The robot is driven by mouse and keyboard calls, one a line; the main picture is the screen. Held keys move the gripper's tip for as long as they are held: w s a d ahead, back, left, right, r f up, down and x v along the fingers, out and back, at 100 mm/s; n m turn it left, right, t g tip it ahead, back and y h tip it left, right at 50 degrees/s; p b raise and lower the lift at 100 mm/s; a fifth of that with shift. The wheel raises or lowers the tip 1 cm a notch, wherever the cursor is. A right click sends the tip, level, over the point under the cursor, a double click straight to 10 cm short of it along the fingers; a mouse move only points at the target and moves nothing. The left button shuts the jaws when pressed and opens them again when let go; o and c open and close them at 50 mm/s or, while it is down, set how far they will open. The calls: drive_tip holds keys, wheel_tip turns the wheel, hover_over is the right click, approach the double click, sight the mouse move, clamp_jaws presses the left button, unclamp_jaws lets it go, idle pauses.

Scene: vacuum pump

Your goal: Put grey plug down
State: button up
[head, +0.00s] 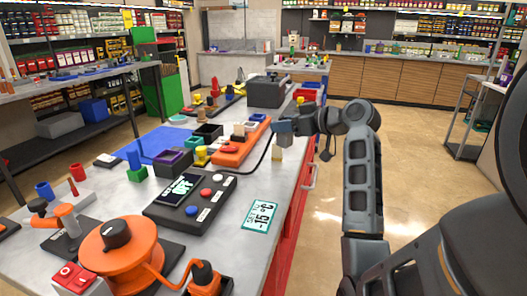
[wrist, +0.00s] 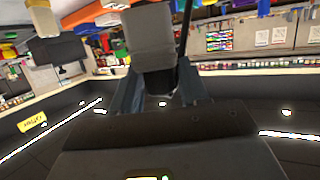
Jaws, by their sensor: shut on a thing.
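A grey plug (wrist: 150,38) sits between the two fingers of my gripper (wrist: 158,90) in the wrist view. In the head view my gripper (head: 293,123) is at the right edge of the workbench, with the grey plug (head: 282,127) at its tip. A thin black cable (head: 262,160) runs from the black control box up toward the plug. The box (head: 190,202) has a dark display and red and white buttons. The lower end of the plug is hard to make out.
An orange device (head: 240,143) and several small coloured blocks stand left of my gripper. An orange round pump part (head: 118,248) fills the near left. A label reading -15 °C (head: 260,215) lies on bare grey bench top (head: 235,255). Open floor lies to the right.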

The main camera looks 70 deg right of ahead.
drive_tip(key=shift+w+a+f+p, duration=0.1)
drive_tip(key=shift+w+a+f, duration=0.2)
drive_tip(key=shift+a+f, duration=0.9)
drive_tip(key=shift+w+a+f+p, duration=0.1)
drive_tip(key=shift+w+a+f, duration=0.25)
drive_tip(key=shift+a+f, duration=0.9)
drive_tip(key=shift+w+a+f+p, duration=0.1)
drive_tip(key=shift+w+a+f, duration=0.2)
drive_tip(key=shift+a+f, duration=0.9)
drive_tip(key=shift+d+f, duration=0.4)
drive_tip(key=shift+d, duration=0.05)
drive_tip(key=shift+f, duration=0.15)
drive_tip(key=o, duration=1.1)
drive_tip(key=shift+s+r, duration=0.1)
drive_tip(key=shift+r, duration=0.15)
drive_tip(key=b+v, duration=0.1)
drive_tip(key=v, duration=1)
drive_tip(key=shift+s+a, duration=0.15)
drive_tip(key=shift+s, duration=0.2)
